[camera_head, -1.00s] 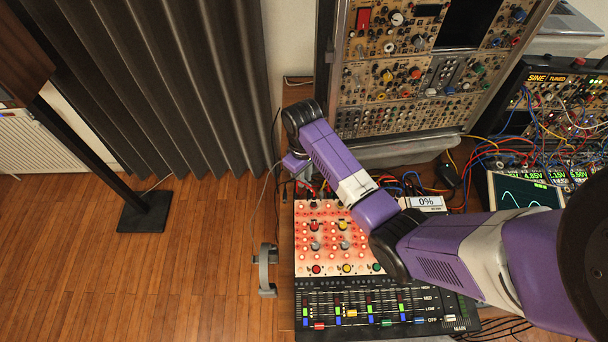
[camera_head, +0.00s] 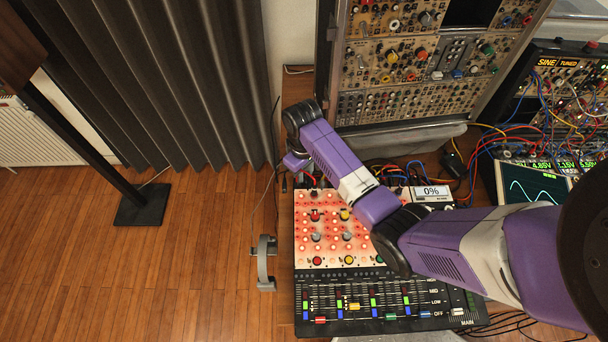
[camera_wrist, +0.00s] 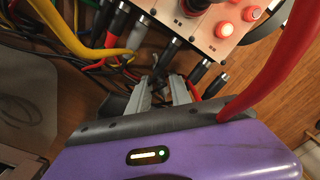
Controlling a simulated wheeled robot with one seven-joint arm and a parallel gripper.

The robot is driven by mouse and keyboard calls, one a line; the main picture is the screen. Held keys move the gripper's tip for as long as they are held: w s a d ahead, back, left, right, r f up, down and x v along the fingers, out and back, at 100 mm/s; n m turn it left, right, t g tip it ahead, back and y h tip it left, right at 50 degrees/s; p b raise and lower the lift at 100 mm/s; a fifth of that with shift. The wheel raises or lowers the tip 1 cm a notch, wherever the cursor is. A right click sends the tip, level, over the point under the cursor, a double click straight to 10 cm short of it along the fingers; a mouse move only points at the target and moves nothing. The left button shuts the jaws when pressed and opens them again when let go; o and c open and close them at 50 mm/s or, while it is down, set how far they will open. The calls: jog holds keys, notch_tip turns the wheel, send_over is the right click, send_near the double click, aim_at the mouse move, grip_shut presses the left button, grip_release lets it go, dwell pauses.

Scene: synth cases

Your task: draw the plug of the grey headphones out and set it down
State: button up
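The grey headphones (camera_head: 265,262) hang at the left edge of the table, beside the mixer, in the head view. In the head view my wrist hides the fingers.
The mixer (camera_head: 345,300) stands below my arm, with a synth rack (camera_head: 400,95) behind. Wooden floor lies open at the left.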

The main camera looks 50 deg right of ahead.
jog(key=shift+o, duration=1.1)
notch_tip(320, 180, up, 8)
jog(key=shift+w+f, duration=0.1)
